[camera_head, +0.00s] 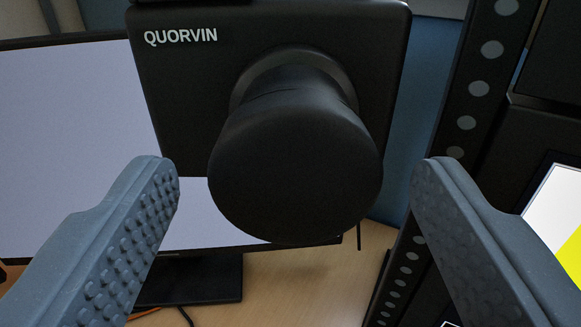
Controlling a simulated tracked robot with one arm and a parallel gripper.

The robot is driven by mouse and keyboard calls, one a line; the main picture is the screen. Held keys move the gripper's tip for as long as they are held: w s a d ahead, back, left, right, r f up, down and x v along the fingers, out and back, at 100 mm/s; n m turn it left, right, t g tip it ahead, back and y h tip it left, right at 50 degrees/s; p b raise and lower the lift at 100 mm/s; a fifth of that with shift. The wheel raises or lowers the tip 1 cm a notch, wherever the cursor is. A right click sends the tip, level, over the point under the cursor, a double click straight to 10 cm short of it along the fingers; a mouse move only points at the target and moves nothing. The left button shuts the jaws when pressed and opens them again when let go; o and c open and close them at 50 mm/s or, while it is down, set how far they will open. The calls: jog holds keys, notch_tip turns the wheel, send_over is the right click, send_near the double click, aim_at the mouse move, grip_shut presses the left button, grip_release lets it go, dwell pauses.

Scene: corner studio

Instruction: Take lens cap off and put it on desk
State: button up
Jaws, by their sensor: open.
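A black camera body (175,85) with the white word QUORVIN fills the upper middle of the view. Its lens points toward me, and a round black lens cap (295,175) covers the front end of it. My gripper (293,172) is open, with one grey studded finger to the left of the cap and the other to the right. There is a visible gap between each fingertip and the cap in the picture. The wooden desk (300,285) shows below the cap.
A monitor with a pale screen (65,110) stands behind on the left, its dark base (195,280) on the desk. A black rack post with round holes (478,88) rises at the right. A white and yellow panel (562,215) sits at the right edge. Some bare desk shows between base and rack.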

dwell(0.4)
jog(key=c, duration=1.4)
jog(key=shift+o, duration=0.2)
jog(key=shift+s, duration=0.15)
jog(key=shift+s+a, duration=0.15)
jog(key=shift+s, duration=2.65)
